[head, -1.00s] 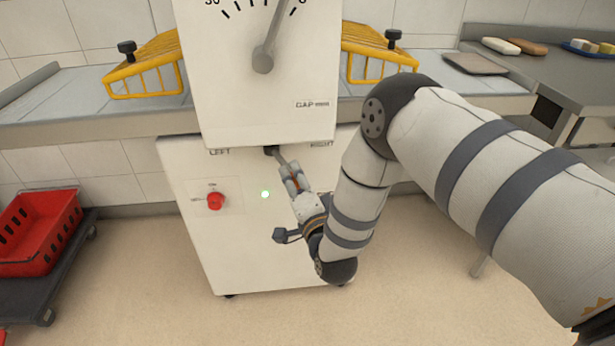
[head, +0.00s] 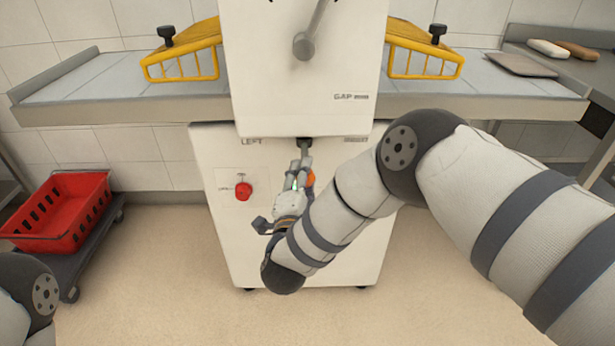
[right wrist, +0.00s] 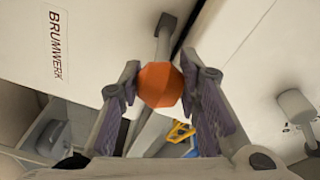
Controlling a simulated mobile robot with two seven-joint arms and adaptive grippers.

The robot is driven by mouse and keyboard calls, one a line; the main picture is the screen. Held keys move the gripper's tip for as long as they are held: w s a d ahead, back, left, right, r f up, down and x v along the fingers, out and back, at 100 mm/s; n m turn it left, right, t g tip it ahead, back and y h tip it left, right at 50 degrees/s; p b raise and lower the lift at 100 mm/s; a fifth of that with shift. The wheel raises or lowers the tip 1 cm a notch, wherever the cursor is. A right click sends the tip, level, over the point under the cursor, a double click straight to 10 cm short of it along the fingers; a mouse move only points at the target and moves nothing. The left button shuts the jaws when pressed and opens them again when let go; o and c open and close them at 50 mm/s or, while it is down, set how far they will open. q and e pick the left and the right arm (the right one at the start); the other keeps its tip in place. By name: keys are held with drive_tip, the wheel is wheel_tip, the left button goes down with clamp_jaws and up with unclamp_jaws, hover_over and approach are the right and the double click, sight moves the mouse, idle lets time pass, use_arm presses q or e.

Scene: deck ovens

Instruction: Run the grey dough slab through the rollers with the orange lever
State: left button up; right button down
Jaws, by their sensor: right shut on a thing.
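The grey dough slab (head: 520,63) lies flat on the right-hand table of the machine (head: 345,235), near its far end. The orange lever's knob (head: 311,178) is below the machine's upper housing, and its stem hangs nearly straight down. My right gripper (head: 303,174) is shut on the knob. In the right wrist view the orange knob (right wrist: 160,85) sits between both fingers of my right gripper (right wrist: 163,73), with the grey stem beyond it. The rollers are hidden. My left gripper is out of view.
Yellow wire guards (head: 183,55) (head: 425,52) flank the housing. A red button (head: 244,190) is left of my right gripper. A red crate (head: 62,212) stands on a dark trolley at left. Floor in front is clear.

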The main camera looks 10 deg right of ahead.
drive_tip(key=c, duration=1.2)
unclamp_jaws()
drive_tip(key=shift+o, duration=0.2)
drive_tip(key=shift+s+a, duration=0.1)
drive_tip(key=v, duration=1.2)
